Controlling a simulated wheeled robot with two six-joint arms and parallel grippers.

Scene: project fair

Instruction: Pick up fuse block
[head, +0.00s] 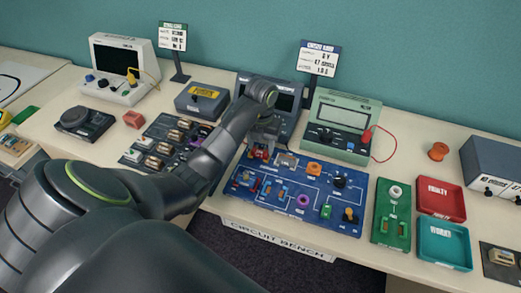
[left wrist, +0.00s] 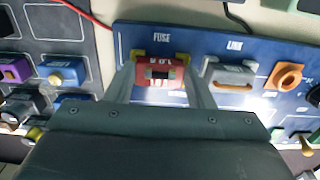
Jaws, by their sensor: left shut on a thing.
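The fuse block is a small red block with a dark middle, at the spot marked FUSE on the blue circuit board (head: 285,215). It shows in the left wrist view (left wrist: 158,75), and partly in the head view (head: 256,155) below my gripper. My left gripper (head: 263,146) points down over the board's upper left part. In the left wrist view its two fingers (left wrist: 160,85) stand on either side of the fuse block, shut on it. I cannot tell whether the block is still seated or just lifted. My right gripper is not in view.
A grey link block (left wrist: 230,76) and an orange knob (left wrist: 286,76) sit right of the fuse block. A dark parts board (head: 165,143) lies to the left. Meters stand behind. Red (head: 459,212) and teal (head: 463,262) trays are at the right.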

